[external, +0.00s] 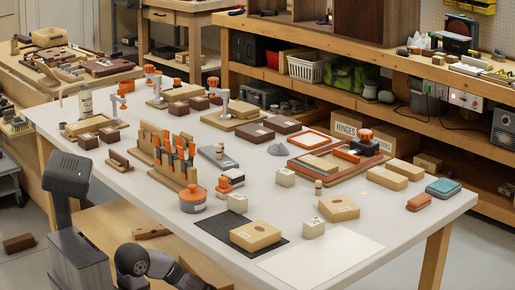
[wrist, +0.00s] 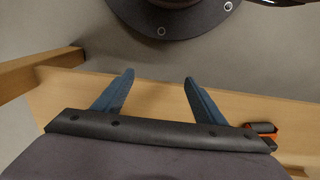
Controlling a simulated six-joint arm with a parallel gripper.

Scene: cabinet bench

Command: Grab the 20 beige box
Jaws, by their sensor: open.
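Small pale beige boxes with dark number marks stand on the white bench (external: 365,236) in the external view. No beige box is in the wrist view. In the external view my fingers cannot be made out.
A tan block (external: 255,236) lies on a dark mat (external: 278,249), and another tan block (external: 339,208) lies behind the front box. An orange-lidded pot (external: 193,200) and a tool rack (external: 172,160) stand left. A white sheet (external: 320,262) lies at the front edge.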

